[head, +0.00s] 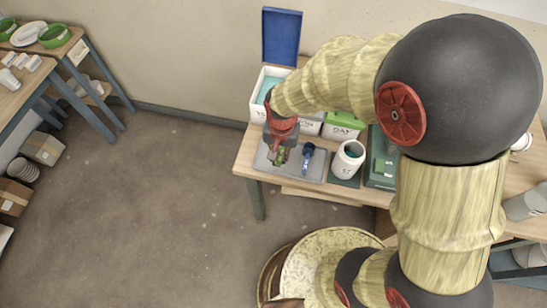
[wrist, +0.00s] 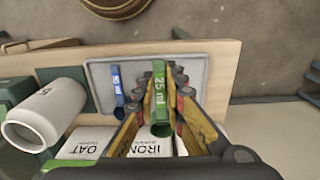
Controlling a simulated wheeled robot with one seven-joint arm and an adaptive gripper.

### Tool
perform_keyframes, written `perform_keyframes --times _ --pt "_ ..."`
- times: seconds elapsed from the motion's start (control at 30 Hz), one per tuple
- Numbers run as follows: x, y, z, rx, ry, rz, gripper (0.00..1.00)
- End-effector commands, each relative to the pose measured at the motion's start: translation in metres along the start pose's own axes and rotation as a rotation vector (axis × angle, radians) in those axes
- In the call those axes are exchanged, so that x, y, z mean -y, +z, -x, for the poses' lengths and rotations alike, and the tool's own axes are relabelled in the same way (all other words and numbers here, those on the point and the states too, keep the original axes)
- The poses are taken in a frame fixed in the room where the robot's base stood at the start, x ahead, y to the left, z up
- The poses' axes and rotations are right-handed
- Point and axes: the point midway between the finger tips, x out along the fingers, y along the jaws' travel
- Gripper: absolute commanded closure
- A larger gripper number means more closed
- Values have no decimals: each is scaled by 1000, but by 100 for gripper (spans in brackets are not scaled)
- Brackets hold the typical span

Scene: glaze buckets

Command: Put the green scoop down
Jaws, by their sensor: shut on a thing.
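The green scoop (wrist: 160,98), marked 25 ml, is between the fingers of my gripper (wrist: 166,85), which is shut on it. In the head view my gripper (head: 280,148) is over the left part of the grey tray (head: 263,166), with the green scoop (head: 281,157) just showing below it. The tray also shows in the wrist view (wrist: 197,66). I cannot tell whether the scoop touches the tray. A blue scoop (head: 308,152) lies on the tray to the right of the green one; it also shows in the wrist view (wrist: 117,88).
A bucket with its blue lid (head: 281,36) raised stands behind the tray, with labelled white buckets (head: 340,131) beside it. A white jar (head: 348,160) stands right of the tray on a dark mat. The table's front edge (head: 290,184) runs close before the tray.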

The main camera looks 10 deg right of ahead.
Motion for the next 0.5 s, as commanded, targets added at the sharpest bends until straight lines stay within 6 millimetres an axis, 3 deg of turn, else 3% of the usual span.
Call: perform_keyframes --times 0.03,0.2,0.5 --pt "5 -6 -14 3 3 0 100" --pt "19 -24 -41 2 2 0 100" --pt "29 -36 -58 0 0 1 100"
